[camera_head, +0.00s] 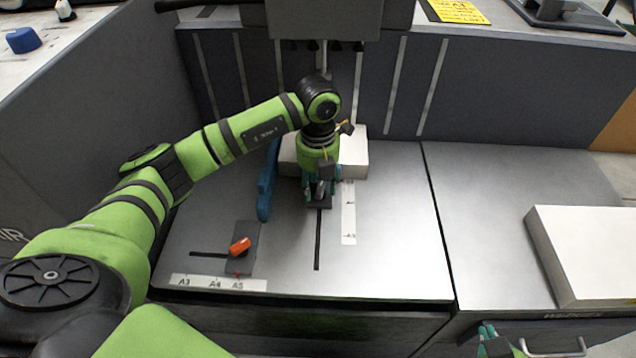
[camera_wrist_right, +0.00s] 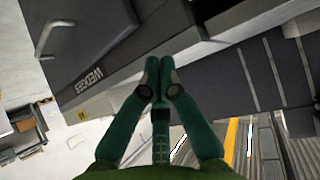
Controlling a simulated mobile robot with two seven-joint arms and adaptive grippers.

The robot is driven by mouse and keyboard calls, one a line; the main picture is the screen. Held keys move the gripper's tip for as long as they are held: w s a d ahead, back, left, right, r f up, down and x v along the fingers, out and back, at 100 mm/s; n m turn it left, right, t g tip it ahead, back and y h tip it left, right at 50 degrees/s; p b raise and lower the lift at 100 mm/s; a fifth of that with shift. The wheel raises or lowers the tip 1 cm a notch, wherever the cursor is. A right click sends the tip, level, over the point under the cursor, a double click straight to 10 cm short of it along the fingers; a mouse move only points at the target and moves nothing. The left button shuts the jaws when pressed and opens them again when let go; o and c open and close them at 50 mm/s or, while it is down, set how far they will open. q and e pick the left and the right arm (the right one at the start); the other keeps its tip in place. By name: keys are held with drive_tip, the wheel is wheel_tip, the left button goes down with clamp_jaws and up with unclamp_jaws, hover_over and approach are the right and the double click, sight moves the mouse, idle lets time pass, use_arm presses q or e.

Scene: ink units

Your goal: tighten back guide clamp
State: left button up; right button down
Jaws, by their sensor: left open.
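My left gripper (camera_head: 320,188) points down at the middle of the metal table, its teal fingers apart. Between and just below them is the back guide clamp, a dark block (camera_head: 319,202) with a grey lever partly hidden by the gripper; I cannot tell whether the fingers touch it. The clamp sits at the far end of a dark slot (camera_head: 318,240), beside a white scale strip (camera_head: 348,212). My right gripper (camera_head: 492,340) is at the bottom edge of the head view. In the right wrist view its fingertips (camera_wrist_right: 160,82) are together, with nothing seen between them.
A blue guide (camera_head: 265,185) stands left of my left gripper. White paper (camera_head: 353,152) lies behind it. A white stack (camera_head: 590,250) lies at right. The table's right middle is clear.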

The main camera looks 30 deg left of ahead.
use_arm(q)
clamp_jaws()
use_arm(e)
drive_tip(key=shift+s+f, duration=0.1)
use_arm(q)
drive_tip(key=m, duration=0.3)
drive_tip(key=shift+w+m, duration=0.1)
drive_tip(key=shift+m, duration=0.2)
drive_tip(key=shift+m+p, duration=0.35)
drive_tip(key=shift+m, duration=1.15)
use_arm(e)
drive_tip(key=shift+s+d+f+g+h, duration=0.2)
drive_tip(key=shift+s+d+f+g, duration=0.2)
drive_tip(key=shift+s+f+g, duration=0.25)
drive_tip(key=shift+s+d+f+g+h, duration=0.2)
drive_tip(key=shift+s+d+f+g, duration=0.25)
drive_tip(key=shift+s, duration=0.3)
drive_tip(key=shift+a+f, duration=0.1)
drive_tip(key=shift+f, duration=0.05)
use_arm(q)
unclamp_jaws()
